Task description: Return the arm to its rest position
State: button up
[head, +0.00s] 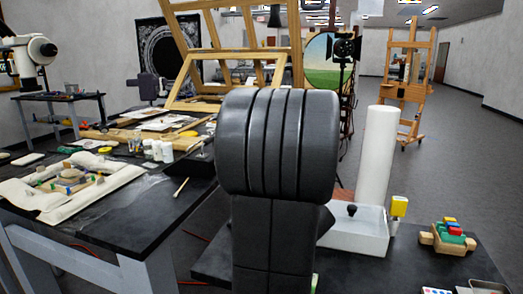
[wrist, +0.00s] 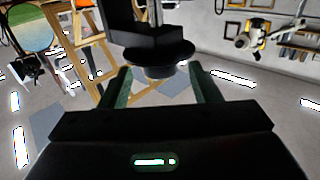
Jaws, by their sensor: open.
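My gripper (wrist: 160,68) shows in the wrist view with its two dark green fingers spread apart. I see nothing held between them. A dark rounded shape shows behind the gap between the fingers; I cannot tell what it is or how far off. Ceiling lights and upper wall fill much of that view. In the head view my own dark arm (head: 278,145) stands upright, large in the middle, and hides what is behind it. The gripper itself does not show in the head view.
A dark worktable (head: 105,237) with a fragment on cloth (head: 62,187) and a brush (head: 181,187) stands left. A wooden frame (head: 245,50) rises behind. At right are a white cylinder (head: 378,155), white box (head: 352,232) and coloured blocks (head: 449,234). An easel (head: 404,90) stands on open floor.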

jog(key=v, duration=1.1)
jog(key=x, duration=1.4)
jog(key=shift+w+a, duration=0.25)
jog(key=shift+a, duration=0.05)
jog(key=shift+d+f+h+b, duration=0.1)
jog(key=shift+f+h+b, duration=0.05)
jog(key=shift+h+b, duration=0.2)
jog(key=shift+s+m+t+h, duration=0.25)
jog(key=shift+m+t+h, duration=0.2)
jog(key=shift+m, duration=0.15)
jog(key=shift+r+m+t+h, duration=0.25)
jog(key=shift+m+h, duration=0.25)
jog(key=shift+h, duration=0.3)
jog(key=shift+m+t+h+p, duration=0.3)
jog(key=shift+m+h+p, duration=0.45)
jog(key=shift+h, duration=0.45)
jog(key=m+h+p, duration=0.2)
jog(key=h+p, duration=0.1)
jog(key=p, duration=0.1)
jog(key=shift+w+r+p, duration=0.1)
jog(key=shift+r+p, duration=0.05)
jog(key=shift+p, duration=0.15)
jog(key=m+h+p, duration=0.2)
jog(key=h+p, duration=0.1)
jog(key=p, duration=0.1)
